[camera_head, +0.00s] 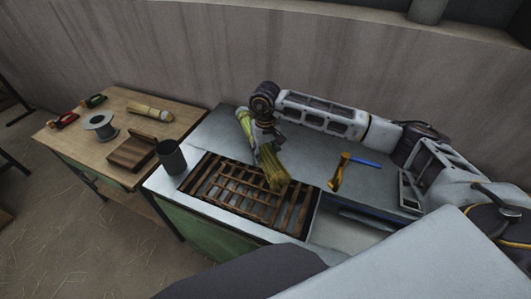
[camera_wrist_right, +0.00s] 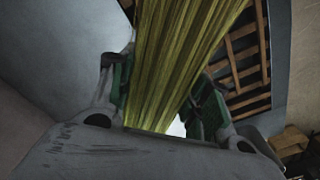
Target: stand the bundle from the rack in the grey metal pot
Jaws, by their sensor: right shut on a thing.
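A yellow-green straw bundle (camera_head: 272,168) is held in my right gripper (camera_head: 264,138), tilted, above the far right part of the wooden slatted rack (camera_head: 236,190). Its lower end fans out over the slats; I cannot tell whether it touches them. In the right wrist view the bundle (camera_wrist_right: 190,55) runs between the two green-padded fingers of my right gripper (camera_wrist_right: 168,95). The grey metal pot (camera_head: 171,158) stands upright to the left of the rack, near the table's left edge. My left gripper is out of view.
On the wooden table (camera_head: 115,128) at left are a spool (camera_head: 100,125), a wooden block (camera_head: 131,153), another bundle (camera_head: 150,110) and red-handled tools (camera_head: 64,121). The grey table behind the pot is clear.

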